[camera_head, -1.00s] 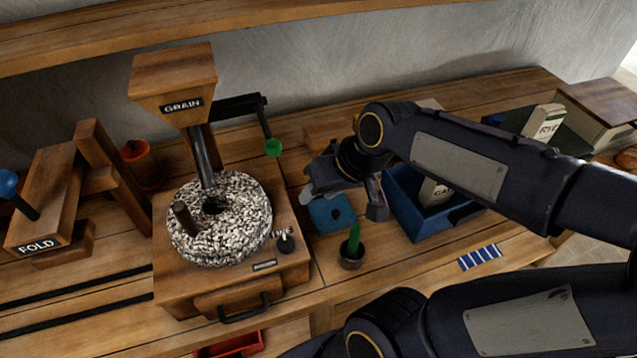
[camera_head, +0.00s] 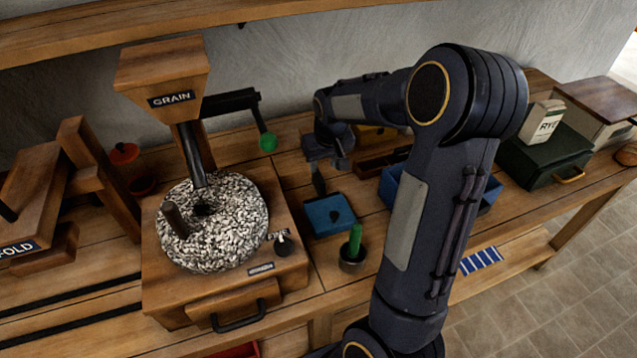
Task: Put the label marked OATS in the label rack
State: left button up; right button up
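My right gripper (camera_head: 328,162) hangs over the back of the bench, right of the green crank knob and behind the blue square block. Its fingers look apart, with nothing visible between them. I cannot make out a label marked OATS. I cannot tell which thing is the label rack; a long low wooden holder (camera_head: 378,164) lies right of the gripper, partly behind my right arm. My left gripper is out of view.
The GRAIN mill (camera_head: 212,222) stands left of the gripper. A blue block (camera_head: 328,214) and a potted cactus (camera_head: 352,250) stand in front. My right arm partly hides a blue bin (camera_head: 393,186). A RYE packet (camera_head: 541,122) stands on a dark green box (camera_head: 540,158).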

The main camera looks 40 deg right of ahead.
aim_at(318, 175)
jog(key=x, duration=0.3)
jog(key=p+x, duration=0.1)
jog(key=x, duration=0.1)
jog(key=shift+w+a+f, duration=0.15)
jog(key=shift+w, duration=0.15)
grip_shut()
